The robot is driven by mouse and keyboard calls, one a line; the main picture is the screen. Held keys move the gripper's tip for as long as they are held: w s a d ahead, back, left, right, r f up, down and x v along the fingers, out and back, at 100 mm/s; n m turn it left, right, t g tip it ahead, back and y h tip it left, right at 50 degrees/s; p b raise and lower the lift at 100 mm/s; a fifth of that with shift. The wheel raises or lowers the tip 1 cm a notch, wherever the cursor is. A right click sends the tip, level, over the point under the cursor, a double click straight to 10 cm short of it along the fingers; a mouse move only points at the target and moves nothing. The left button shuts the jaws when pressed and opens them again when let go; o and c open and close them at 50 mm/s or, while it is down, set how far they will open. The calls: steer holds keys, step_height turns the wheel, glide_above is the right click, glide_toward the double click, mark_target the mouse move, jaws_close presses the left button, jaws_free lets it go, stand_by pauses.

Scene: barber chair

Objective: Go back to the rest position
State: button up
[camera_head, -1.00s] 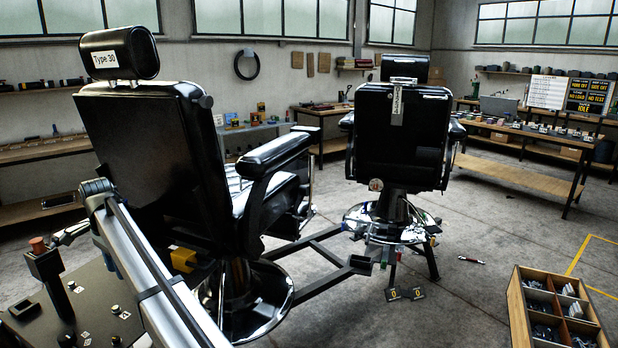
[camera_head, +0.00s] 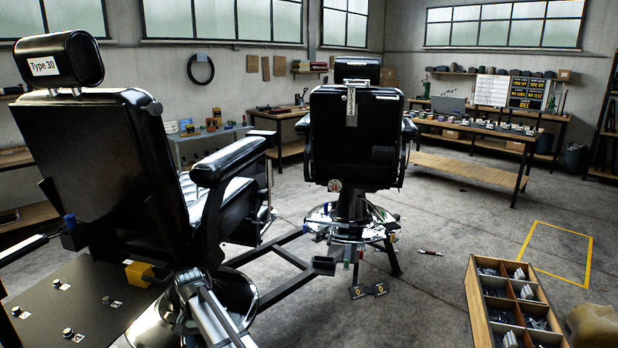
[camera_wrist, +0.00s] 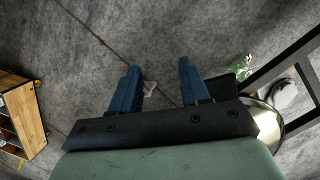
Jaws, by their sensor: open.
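My gripper (camera_wrist: 157,78) shows in the wrist view as two blue fingers held apart, pointing over the concrete floor. Nothing is gripped between them. A small pale patch shows past the left finger; I cannot tell what it is. In the head view my silver arm is at the bottom, in front of the near chair's round base; its gripper is not clearly seen there. The near black barber chair (camera_head: 100,160) has a "Type 30" label on its headrest. A second black barber chair (camera_head: 352,135) stands farther back.
A wooden compartment box (camera_head: 478,308) is at the lower right and also shows in the wrist view (camera_wrist: 24,115). A dark panel (camera_head: 70,300) with knobs is at lower left. Dark floor bars (camera_head: 280,255) link the chairs. The floor right of the far chair is mostly clear, with a yellow outline.

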steer(key=s+d+f+g, duration=0.1)
steer(key=s+d+f, duration=0.3)
steer(key=d+f, duration=0.55)
steer(key=s+d+f+m, duration=0.1)
steer(key=s+d+f, duration=0.3)
steer(key=d+f, duration=0.55)
steer(key=s+d+f+g, duration=0.1)
steer(key=s+d+f, duration=0.3)
steer(key=d+f, duration=0.55)
steer(key=s+d+f, duration=0.2)
steer(key=s+d, duration=0.4)
steer(key=s, duration=0.3)
steer(key=s+d+f+g, duration=0.1)
steer(key=s+d+f, duration=0.1)
steer(key=s+d, duration=0.5)
steer(key=s+d+f+g+y, duration=0.1)
steer(key=s+d, duration=0.5)
steer(key=s, duration=0.6)
steer(key=shift+d+f+m, duration=0.2)
steer(key=shift+f+m, duration=0.1)
steer(key=shift+f, duration=0.25)
